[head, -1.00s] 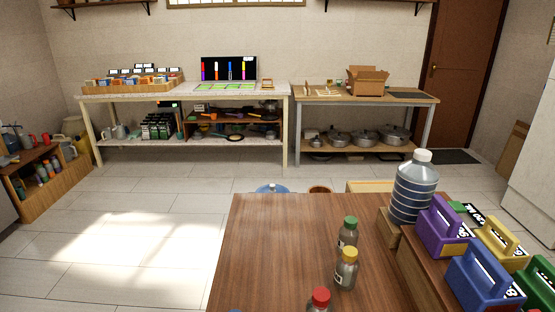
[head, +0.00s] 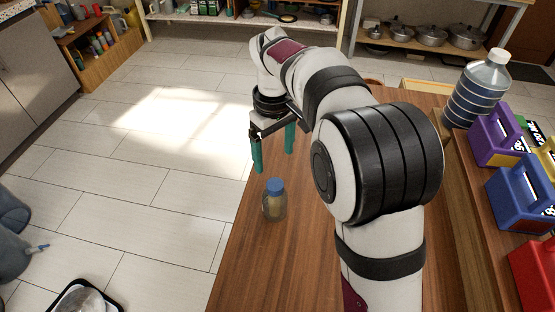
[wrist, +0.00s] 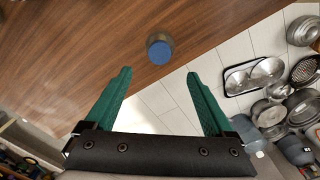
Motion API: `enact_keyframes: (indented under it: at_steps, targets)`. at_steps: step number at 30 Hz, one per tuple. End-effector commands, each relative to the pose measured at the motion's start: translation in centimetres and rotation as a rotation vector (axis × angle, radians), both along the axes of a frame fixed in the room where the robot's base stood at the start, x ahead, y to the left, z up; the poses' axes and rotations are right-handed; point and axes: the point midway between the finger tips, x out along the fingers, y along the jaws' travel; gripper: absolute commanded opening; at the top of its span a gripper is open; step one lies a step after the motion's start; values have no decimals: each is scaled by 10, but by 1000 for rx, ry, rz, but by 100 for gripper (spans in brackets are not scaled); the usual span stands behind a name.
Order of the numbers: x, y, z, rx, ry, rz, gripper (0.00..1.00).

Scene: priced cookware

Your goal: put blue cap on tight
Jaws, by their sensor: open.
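A small clear bottle (head: 274,207) with a blue cap (head: 275,186) stands upright on the wooden table, near its left edge. The blue cap sits on the bottle's mouth; I cannot tell how tight it is. In the wrist view the blue cap (wrist: 160,52) shows from above, beyond the fingertips and roughly midway between them. My gripper (head: 273,160) has two green fingers, spread apart and empty, above and behind the bottle in the head view. The fingers (wrist: 159,72) also show open in the wrist view, apart from the bottle.
The wooden table (head: 240,262) is clear around the bottle. A large water bottle (head: 476,90), a purple caddy (head: 494,143), a blue caddy (head: 520,192) and a red caddy (head: 535,270) stand at the right. Pans (wrist: 256,76) lie on the floor past the table edge.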

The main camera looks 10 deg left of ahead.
Motion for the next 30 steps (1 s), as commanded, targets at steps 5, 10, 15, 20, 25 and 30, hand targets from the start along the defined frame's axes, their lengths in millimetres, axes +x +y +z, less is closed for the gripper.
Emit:
enact_keyframes:
  at_steps: [5, 10, 15, 20, 25, 30]
  targets:
    - [-1, -1, -49, -1, 3, -2, 88]
    - [0, -1, -82, 0, 1, -2, 88]
    - [0, 0, -96, 1, -1, -3, 88]
    - [0, 0, -97, 2, -1, -4, 88]
    - [0, 0, -97, 2, -1, -3, 72]
    - [0, 0, -96, 2, -1, -3, 41]
